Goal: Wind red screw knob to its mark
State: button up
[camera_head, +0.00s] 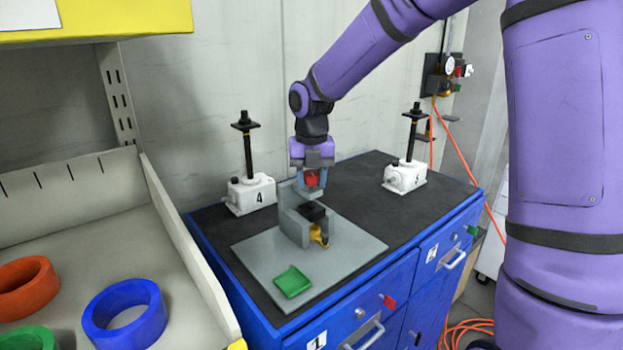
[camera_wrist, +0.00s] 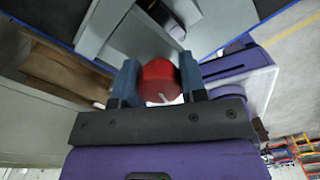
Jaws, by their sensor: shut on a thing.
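The red screw knob (camera_head: 312,178) sits at the top of a grey fixture (camera_head: 295,212) on a grey plate on the blue cabinet. My gripper (camera_head: 312,180) comes down from above and is shut on the knob. In the wrist view the red knob (camera_wrist: 160,82) lies between the two blue-grey fingers of my gripper (camera_wrist: 158,88), with a pale line on its face. The mark on the fixture cannot be made out. Below the knob, the fixture holds a black block (camera_head: 313,211) and a yellow-brass part (camera_head: 319,236).
White screw jacks stand behind left (camera_head: 250,194) and at the right (camera_head: 404,176). A shelf bin with coloured rings (camera_head: 126,312) stands at the left.

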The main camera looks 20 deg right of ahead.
jog(key=shift+s+f, duration=0.1)
jog(key=o, duration=0.9)
jog(key=shift+o, duration=0.2)
notch_tip(320, 180, up, 11)
jog(key=shift+f, duration=0.15)
